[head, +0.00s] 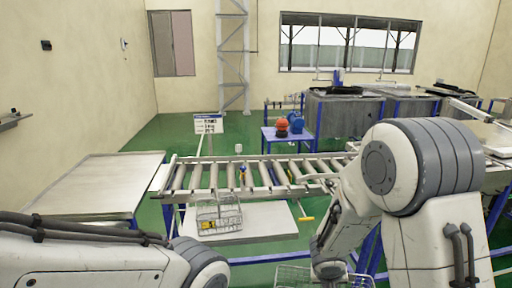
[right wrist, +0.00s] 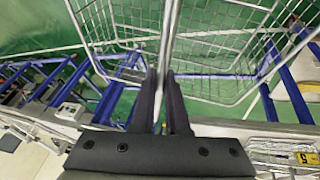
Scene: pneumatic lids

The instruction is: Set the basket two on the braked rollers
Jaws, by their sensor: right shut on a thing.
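A wire basket (head: 292,274) is at the bottom centre of the head view, partly cut off by the frame edge. My right gripper (head: 328,266) is above it, shut on its metal rim. In the right wrist view the fingers (right wrist: 161,78) close on the rim, and the basket (right wrist: 215,75) spreads to both sides; its inside looks empty. The roller conveyor (head: 270,174) crosses the middle of the head view. A second wire basket (head: 230,214) with something yellow inside stands on the white platform in front of it. No basket number is readable. My left gripper is out of view.
The white platform (head: 270,222) lies before the rollers, and a grey table (head: 95,186) stands at the left. Yellow and blue pieces (head: 243,174) are at the rollers' middle. A sign (head: 208,124) stands behind. Blue frame legs (right wrist: 290,85) surround the held basket.

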